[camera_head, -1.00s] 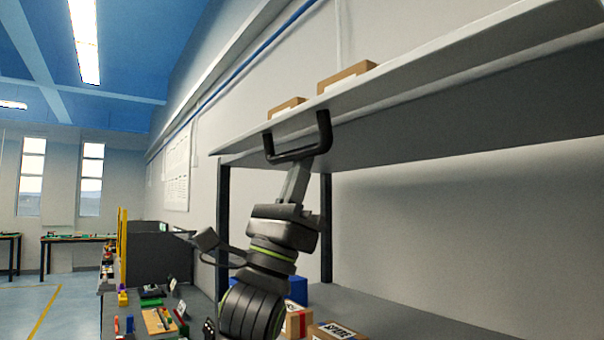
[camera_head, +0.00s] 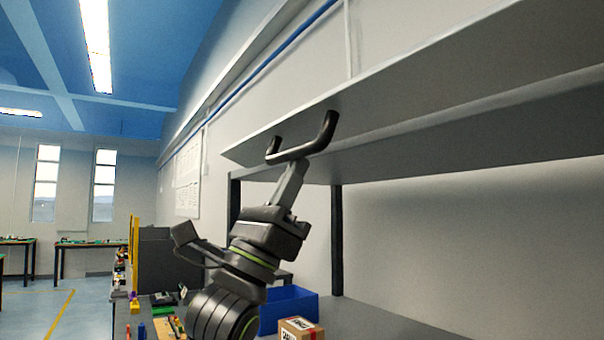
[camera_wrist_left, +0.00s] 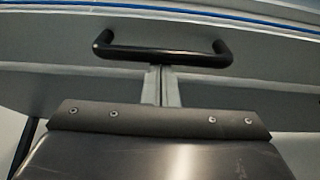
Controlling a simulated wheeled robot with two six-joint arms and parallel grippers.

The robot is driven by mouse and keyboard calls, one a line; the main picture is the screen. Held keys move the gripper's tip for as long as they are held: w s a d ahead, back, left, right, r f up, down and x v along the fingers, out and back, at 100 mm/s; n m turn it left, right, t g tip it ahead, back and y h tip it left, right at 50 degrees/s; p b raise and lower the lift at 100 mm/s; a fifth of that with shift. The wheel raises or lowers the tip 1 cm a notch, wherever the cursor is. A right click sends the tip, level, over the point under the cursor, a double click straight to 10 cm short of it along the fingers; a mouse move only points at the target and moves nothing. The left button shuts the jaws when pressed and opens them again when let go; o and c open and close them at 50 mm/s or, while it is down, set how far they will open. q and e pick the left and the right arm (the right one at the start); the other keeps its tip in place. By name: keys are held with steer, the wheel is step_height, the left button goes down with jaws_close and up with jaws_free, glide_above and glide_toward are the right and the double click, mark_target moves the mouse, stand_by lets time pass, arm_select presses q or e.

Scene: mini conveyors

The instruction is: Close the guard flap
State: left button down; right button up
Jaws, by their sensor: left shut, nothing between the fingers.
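The guard flap (camera_head: 400,95) is a long, pale grey panel high on the right in the head view, seen from below and at a slant. A black U-shaped handle (camera_head: 318,146) sits on it near its left end. My left gripper (camera_head: 298,165) is shut and empty, its fingertips at the handle's bar. In the left wrist view the handle (camera_wrist_left: 160,56) spans across the top, and the shut fingers (camera_wrist_left: 161,72) reach its middle from below. I cannot tell whether they press on it. The right gripper is not in view.
Dark posts (camera_head: 337,240) stand under the panel. Below are a grey bench (camera_head: 370,318), a blue bin (camera_head: 290,306) and a cardboard box (camera_head: 300,328). A dark grey partition (camera_head: 165,262) stands to the left. The aisle floor at far left is clear.

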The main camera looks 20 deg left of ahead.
mark_target(288, 120)
arm_select(q)
steer(key=shift+s+a+r+g+y+p, duration=0.15)
steer(key=shift+s+r+g+y+p, duration=0.2)
steer(key=shift+r+p, duration=0.45)
steer(key=shift+s+a+r+g+y+p, duration=0.1)
steer(key=shift+a+r+g+y+p, duration=0.3)
steer(key=shift+p, duration=0.65)
steer(key=shift+s+d+r+g+y+p, duration=0.1)
steer(key=shift+s+r+g+y+p, duration=0.15)
steer(key=shift+r+g+p, duration=0.55)
steer(key=r+p, duration=0.3)
steer(key=p, duration=0.1)
steer(key=shift+w+d+r+t, duration=0.2)
steer(key=shift+w+r+t, duration=0.05)
steer(key=shift+w+r, duration=0.1)
steer(key=shift+s+a+r+g+y+p, duration=0.15)
steer(key=shift+r+p, duration=0.25)
steer(key=shift+p, duration=0.35)
steer(key=shift+s+a+r+g+y+p, duration=0.1)
steer(key=shift+r+g+p, duration=0.2)
steer(key=shift+p, duration=0.4)
steer(key=shift+s+a+r+g+y+p, duration=0.15)
steer(key=shift+r+p, duration=0.3)
steer(key=shift+p, duration=0.3)
steer(key=shift+w+f, duration=0.1)
steer(key=shift+f, duration=0.05)
